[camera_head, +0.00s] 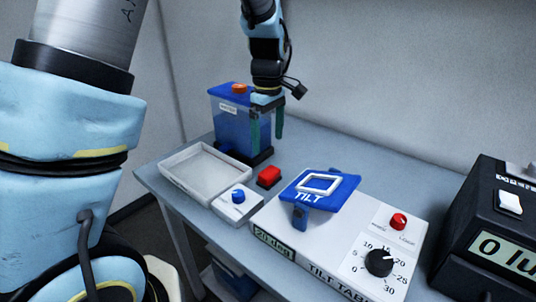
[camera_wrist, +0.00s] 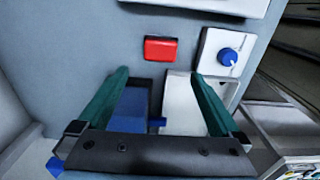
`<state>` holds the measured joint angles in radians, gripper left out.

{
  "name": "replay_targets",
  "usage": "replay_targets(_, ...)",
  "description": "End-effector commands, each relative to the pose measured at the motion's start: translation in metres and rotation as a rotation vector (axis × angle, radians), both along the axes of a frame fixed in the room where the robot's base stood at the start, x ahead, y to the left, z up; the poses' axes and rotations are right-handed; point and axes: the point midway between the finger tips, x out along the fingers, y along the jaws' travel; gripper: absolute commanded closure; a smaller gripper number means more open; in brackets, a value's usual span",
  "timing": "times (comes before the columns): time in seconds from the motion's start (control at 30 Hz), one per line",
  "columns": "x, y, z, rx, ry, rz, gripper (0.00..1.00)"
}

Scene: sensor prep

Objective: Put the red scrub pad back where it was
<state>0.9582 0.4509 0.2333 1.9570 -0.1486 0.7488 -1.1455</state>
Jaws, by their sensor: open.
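The red scrub pad (camera_head: 268,177) is a small red block lying flat on the grey-blue table. It sits between the white tray and the tilt table. In the wrist view the pad (camera_wrist: 160,50) lies beyond my fingertips, apart from them. My gripper (camera_head: 267,143) is open and empty, with green fingers pointing down above the table near the blue container. In the wrist view its two fingers (camera_wrist: 160,76) are spread wide, with nothing held between them. I cannot tell which spot is the pad's earlier place.
A white tray (camera_head: 207,174) lies left of the pad, and a small box with a blue knob (camera_head: 238,196) is in front. The blue water container (camera_head: 228,127) stands behind. The white tilt table (camera_head: 334,236) with its blue platform (camera_head: 337,190) is right. A black meter (camera_head: 496,231) stands far right.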

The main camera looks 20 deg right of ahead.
Motion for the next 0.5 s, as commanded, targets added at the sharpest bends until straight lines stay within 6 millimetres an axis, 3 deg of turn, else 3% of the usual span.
replay_targets(0.23,0.0,0.001,0.008,0.001,0.0,0.0,0.0)
replay_targets(0.33,0.003,0.011,0.009,-0.002,0.0,-0.01,0.0)
replay_targets(0.43,0.011,0.042,0.011,-0.012,-0.005,-0.047,0.0)
replay_targets(0.5,0.017,0.077,0.013,-0.022,-0.014,-0.097,0.0)
